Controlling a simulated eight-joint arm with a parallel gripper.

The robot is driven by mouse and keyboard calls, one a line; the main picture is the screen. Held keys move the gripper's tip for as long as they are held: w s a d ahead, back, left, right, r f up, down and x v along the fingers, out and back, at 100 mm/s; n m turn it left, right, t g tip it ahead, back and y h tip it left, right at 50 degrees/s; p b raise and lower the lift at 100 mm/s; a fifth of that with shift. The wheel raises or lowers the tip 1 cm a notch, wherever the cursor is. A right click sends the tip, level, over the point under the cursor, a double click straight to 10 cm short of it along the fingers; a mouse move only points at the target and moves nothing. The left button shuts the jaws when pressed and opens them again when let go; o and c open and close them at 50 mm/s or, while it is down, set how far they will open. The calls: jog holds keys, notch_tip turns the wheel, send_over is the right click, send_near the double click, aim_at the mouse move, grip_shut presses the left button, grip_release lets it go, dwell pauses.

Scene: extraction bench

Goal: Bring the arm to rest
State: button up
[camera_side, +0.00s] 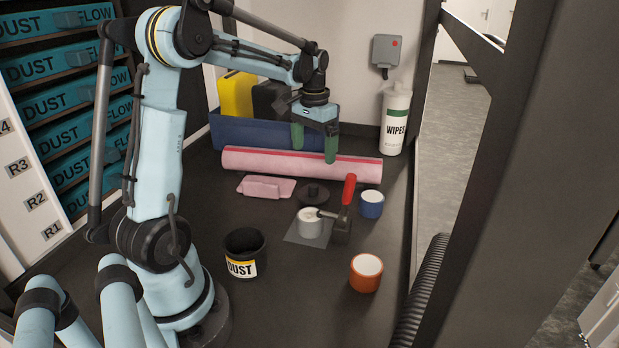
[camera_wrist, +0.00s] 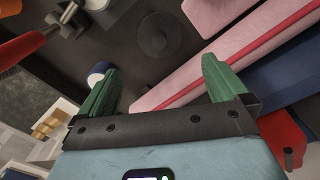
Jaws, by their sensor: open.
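My gripper (camera_side: 314,143) has two green fingers that stand apart with nothing between them. It hangs above the pink roll (camera_side: 260,163) and in front of the blue bin (camera_side: 232,133). In the wrist view my gripper (camera_wrist: 160,85) is also open and empty, with dark bench top between its fingers and the pink roll (camera_wrist: 240,60) passing behind the right finger. I cannot tell the exact gap between the fingertips and the roll. My arm is raised and reaches to the right over the bench.
A WIPES bottle (camera_side: 395,120) stands at the back right.

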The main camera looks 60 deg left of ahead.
jog(key=shift+r, duration=0.15)
jog(key=d+r+m+t+y, duration=0.1)
jog(key=d+r+t, duration=0.3)
jog(key=d, duration=0.8)
jog(key=s+d+f+m+t+h, duration=0.1)
jog(key=s+d+f+m+t, duration=0.1)
jog(key=s+d, duration=0.6)
jog(key=d+t, duration=0.1)
jog(key=d, duration=0.1)
jog(key=shift+d+f+m, duration=0.3)
jog(key=shift+f, duration=0.1)
